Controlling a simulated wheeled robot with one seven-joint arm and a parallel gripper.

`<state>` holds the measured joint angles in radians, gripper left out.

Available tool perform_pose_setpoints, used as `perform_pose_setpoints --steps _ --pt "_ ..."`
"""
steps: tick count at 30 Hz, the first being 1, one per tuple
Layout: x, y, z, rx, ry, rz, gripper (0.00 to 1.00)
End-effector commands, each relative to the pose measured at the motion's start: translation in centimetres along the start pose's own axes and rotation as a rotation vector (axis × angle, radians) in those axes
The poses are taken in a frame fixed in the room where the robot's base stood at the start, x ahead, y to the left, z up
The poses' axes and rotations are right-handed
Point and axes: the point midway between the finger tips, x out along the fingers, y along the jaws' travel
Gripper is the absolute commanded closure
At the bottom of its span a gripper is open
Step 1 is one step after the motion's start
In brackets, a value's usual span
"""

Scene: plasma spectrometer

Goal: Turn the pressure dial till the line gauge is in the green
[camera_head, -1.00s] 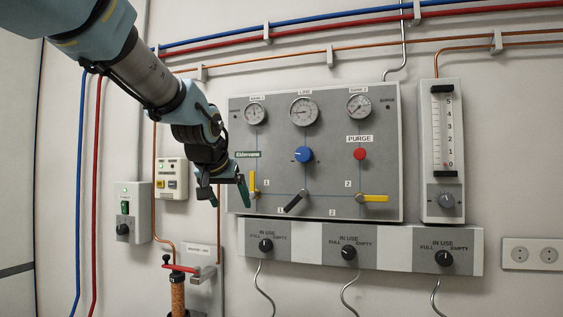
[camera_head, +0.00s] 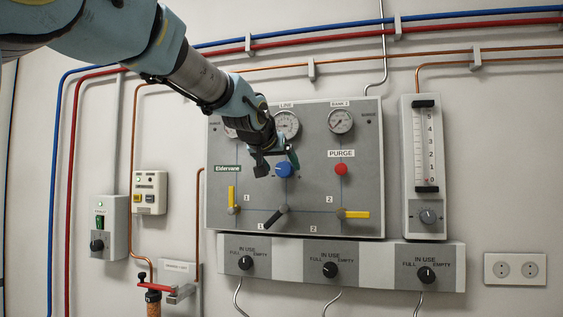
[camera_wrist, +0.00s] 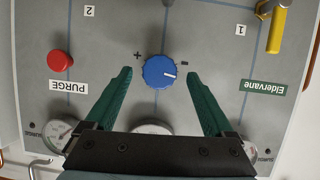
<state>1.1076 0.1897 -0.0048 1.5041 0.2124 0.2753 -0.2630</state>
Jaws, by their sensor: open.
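The blue pressure dial (camera_head: 283,170) is on the grey panel's upper middle, below the line gauge (camera_head: 287,124). In the head view, my arm partly covers the gauge, and its needle is too small to read. My gripper (camera_head: 276,164) is open in front of the dial. In the wrist view, which is upside down, the dial (camera_wrist: 159,73) shows between the two green fingertips, with a gap on both sides. Its white mark points right, toward the minus sign. The line gauge (camera_wrist: 150,128) is mostly hidden behind the gripper body there.
A red purge button (camera_head: 341,170) sits right of the dial. Yellow valve levers (camera_head: 234,197) (camera_head: 355,214) and a black lever (camera_head: 273,219) are lower on the panel. The right gauge (camera_head: 341,121) is clear; my arm partly covers the left one.

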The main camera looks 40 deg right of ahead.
Motion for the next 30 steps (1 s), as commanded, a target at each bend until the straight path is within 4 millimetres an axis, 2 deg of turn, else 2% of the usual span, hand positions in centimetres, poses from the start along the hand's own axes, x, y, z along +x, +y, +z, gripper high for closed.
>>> perform_pose_setpoints --steps 6,15,30 --pt "1.7 0.0 -0.1 0.0 0.0 0.0 0.12" --pt "1.9 0.0 0.0 0.0 0.0 0.0 0.12" --pt "1.9 0.0 0.1 0.001 -0.001 0.0 0.69"
